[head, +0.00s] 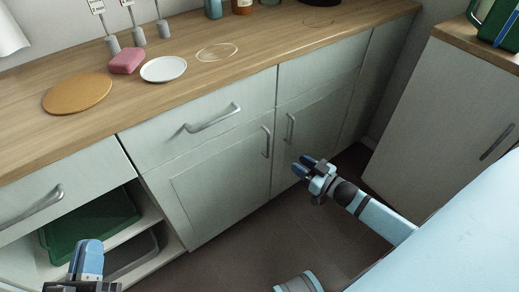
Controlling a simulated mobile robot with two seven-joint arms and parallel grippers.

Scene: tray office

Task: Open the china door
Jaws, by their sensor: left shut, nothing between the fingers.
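A wooden-topped counter has pale cabinet fronts below. Two closed doors stand side by side: a wide left door (220,178) with a vertical handle (267,141), and a right door (316,127) with its own handle (290,128). The frames do not show which is the china door. My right gripper (301,166) is in front of the right door, below its handle, with its fingers apart and nothing between them. My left gripper (88,262) is at the bottom left, shut and empty, in front of an open compartment (160,240).
The open compartment holds a green tray (95,226) above a grey tray (132,256). On the counter (180,92) are a round board (77,94), a pink sponge (127,61) and a white plate (163,69). Another cabinet (440,115) stands at right. Floor (240,250) between is clear.

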